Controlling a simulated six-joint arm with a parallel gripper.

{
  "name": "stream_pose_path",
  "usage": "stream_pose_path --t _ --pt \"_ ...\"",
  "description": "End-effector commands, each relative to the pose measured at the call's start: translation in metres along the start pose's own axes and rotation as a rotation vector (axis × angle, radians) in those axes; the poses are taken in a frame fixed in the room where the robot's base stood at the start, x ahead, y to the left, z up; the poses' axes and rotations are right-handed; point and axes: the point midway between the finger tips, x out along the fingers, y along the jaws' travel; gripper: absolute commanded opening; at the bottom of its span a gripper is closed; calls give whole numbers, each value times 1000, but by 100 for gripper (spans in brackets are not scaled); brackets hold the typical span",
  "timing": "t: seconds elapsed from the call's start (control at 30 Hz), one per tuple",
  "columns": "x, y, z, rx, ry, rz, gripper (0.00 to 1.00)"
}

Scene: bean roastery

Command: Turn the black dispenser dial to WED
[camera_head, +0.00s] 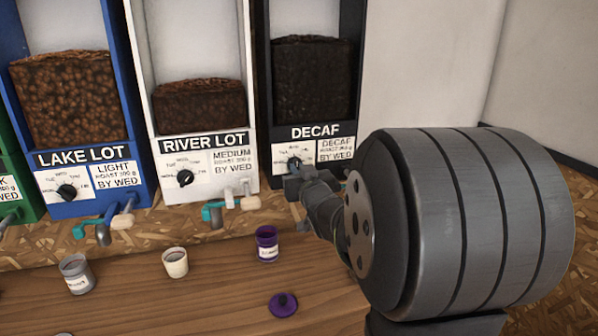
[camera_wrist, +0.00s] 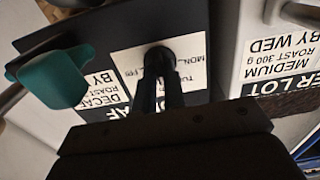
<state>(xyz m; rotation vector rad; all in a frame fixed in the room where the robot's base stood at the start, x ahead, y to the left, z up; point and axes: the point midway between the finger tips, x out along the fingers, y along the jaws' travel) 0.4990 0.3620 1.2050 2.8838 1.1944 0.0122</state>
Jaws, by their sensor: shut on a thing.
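The black DECAF dispenser (camera_head: 314,95) stands on the right of the row in the head view. Its dial (camera_head: 294,163) is on a white day card on the lower front. In the wrist view, which is upside down, the dark dial knob (camera_wrist: 158,55) sits between the fingertips of my gripper (camera_wrist: 160,74). My gripper (camera_head: 297,174) is shut on this knob, and my arm covers the dispenser's lower right in the head view. MON and parts of TUE and FRI show on the card. The knob's pointer is hidden, so I cannot tell its day.
The River Lot (camera_head: 204,142) and Lake Lot (camera_head: 84,157) dispensers stand to the left, with spout levers below them. A teal lever handle (camera_wrist: 54,78) is close beside my gripper. A purple jar (camera_head: 267,245), its lid (camera_head: 283,304), a cream cup (camera_head: 175,262) and a grey jar (camera_head: 77,274) stand on the counter.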

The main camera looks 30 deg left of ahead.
Motion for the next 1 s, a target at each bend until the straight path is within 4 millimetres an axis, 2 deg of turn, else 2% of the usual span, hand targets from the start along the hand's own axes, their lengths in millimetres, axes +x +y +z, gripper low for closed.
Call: stream_pose_path --t 0.33,0.37,0.47,0.8,1.0 --pt "0 0 -1 22 2 0 0" --pt "0 0 -1 22 2 0 12" --pt "0 0 -1 22 2 0 32" --pt "-2 0 0 22 1 0 32" --pt "-24 1 -1 21 1 1 32"
